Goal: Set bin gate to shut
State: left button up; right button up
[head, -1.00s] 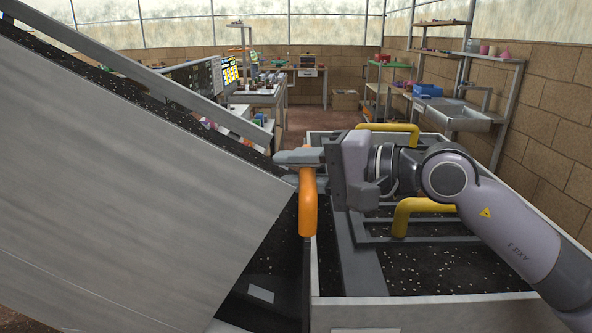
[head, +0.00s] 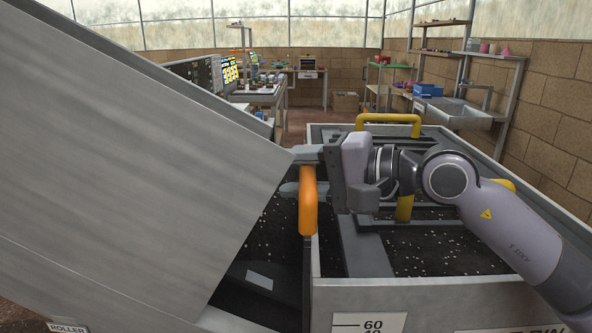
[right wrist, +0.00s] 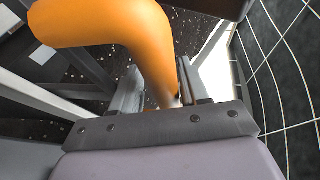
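The orange handle (head: 308,205) stands upright at the near left corner of the bin with the scale, beside a large tilted grey panel (head: 130,150). I cannot tell for sure which part is the bin gate. My right gripper (head: 297,172) is at the top of the orange handle, its fingers reaching left. In the right wrist view the orange handle (right wrist: 152,62) passes between the two fingers (right wrist: 156,95), which look closed on it. The grey panel hides what lies behind it on the left. My left gripper is not in view.
A grey bin (head: 450,290) with dark speckled contents and a yellow handle (head: 388,118) fills the right side. A "ROLLER" label (head: 68,328) shows at lower left. Behind are benches and a sink (head: 460,112).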

jog(key=shift+d+f, duration=0.1)
jog(key=shift+f, duration=0.05)
jog(key=shift+s+d, duration=0.1)
jog(key=shift+d, duration=0.25)
jog(key=b+v, duration=0.2)
jog(key=v, duration=0.4)
jog(key=shift+r, duration=0.25)
jog(key=shift+s, duration=0.15)
